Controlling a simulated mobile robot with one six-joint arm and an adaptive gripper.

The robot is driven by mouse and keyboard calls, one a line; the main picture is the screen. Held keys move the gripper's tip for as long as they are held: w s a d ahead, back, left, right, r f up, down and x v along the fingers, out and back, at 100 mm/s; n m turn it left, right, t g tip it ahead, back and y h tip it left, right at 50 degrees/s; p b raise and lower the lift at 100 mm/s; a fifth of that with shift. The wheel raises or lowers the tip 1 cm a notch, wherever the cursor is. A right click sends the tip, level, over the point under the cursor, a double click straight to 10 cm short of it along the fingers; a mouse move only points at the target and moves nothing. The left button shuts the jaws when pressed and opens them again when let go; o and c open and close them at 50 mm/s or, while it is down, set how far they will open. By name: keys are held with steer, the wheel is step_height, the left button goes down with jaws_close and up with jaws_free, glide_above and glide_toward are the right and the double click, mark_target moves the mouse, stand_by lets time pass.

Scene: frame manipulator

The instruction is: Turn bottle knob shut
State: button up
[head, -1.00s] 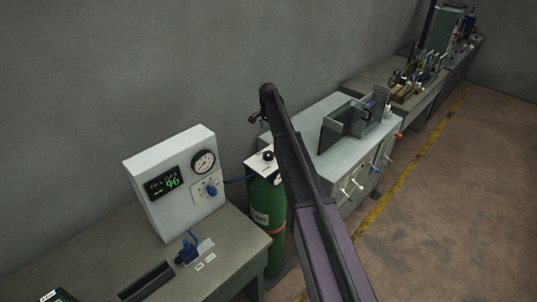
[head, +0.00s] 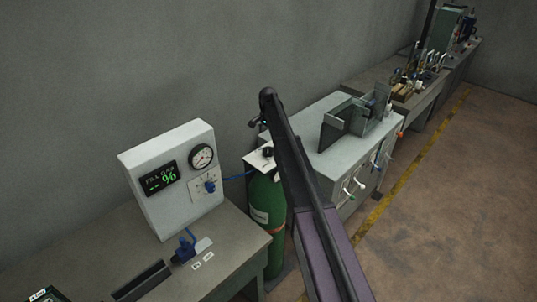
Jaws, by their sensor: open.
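The green gas bottle (head: 268,212) stands upright between the near bench and the pale cabinet. Its black knob (head: 267,152) sits at the top, beside a white plate (head: 254,162). My arm crosses in front of the bottle and hides the right side of its top. My gripper (head: 254,124) shows small and dark below the arm's far end, above and slightly left of the knob. It is open and appears apart from the knob. The fingers are too small to see in detail.
A white gauge box (head: 150,205) with a dial, green display and blue knob (head: 210,186) stands on the near bench (head: 225,262). A blue-handled valve (head: 184,248) is in front. A grey cabinet (head: 352,150) with a bracket stands right of my arm. Open floor (head: 450,210) lies right.

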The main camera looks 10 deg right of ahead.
mark_target(268, 149)
steer(key=shift+f+b, duration=4)
steer(key=shift+f, duration=0.35)
steer(key=c, duration=1)
